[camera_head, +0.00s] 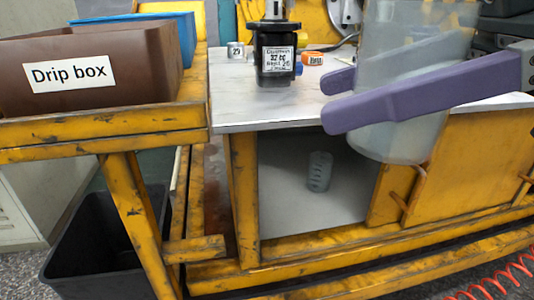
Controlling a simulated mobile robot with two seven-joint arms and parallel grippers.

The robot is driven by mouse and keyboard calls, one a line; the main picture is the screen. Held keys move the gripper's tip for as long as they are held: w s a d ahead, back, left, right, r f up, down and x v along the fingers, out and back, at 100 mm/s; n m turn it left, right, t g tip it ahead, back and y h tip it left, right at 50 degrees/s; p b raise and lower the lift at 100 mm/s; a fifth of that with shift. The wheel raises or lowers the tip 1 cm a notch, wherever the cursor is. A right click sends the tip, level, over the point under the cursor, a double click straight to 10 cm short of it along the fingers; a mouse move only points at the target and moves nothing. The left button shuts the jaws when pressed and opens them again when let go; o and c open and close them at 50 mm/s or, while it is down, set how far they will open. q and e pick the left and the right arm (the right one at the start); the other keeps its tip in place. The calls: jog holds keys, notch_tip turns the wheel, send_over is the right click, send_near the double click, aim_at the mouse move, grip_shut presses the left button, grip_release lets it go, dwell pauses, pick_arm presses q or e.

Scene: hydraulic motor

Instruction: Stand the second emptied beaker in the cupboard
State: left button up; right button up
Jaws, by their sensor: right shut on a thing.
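My right gripper (333,98) comes in from the right with two purple fingers. It is shut on a large translucent beaker (395,150), held upright in front of the worktop; the beaker's top is cut off by the picture edge. The cupboard (285,200) below the worktop is open at the front, with a pale floor. A small clear beaker (319,172) stands upright inside it, with bare floor around it. The held beaker hides part of the cupboard's right side. My left gripper is not in view.
On the worktop (240,110) stand a black hydraulic motor (275,50) and small labelled blocks. A brown drip box (85,70) and a blue box (187,35) sit on the yellow frame at left. A black bin (100,245) stands below. A red coiled hose (500,280) lies lower right.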

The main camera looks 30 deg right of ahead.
pick_arm(q)
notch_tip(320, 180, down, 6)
jog(key=b, duration=0.4)
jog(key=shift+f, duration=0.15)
pick_arm(e)
notch_tip(320, 180, down, 6)
jog(key=shift+d+f, duration=0.2)
jog(key=shift+d, duration=0.1)
jog(key=shift+a+f, duration=0.1)
jog(key=shift+a, duration=0.2)
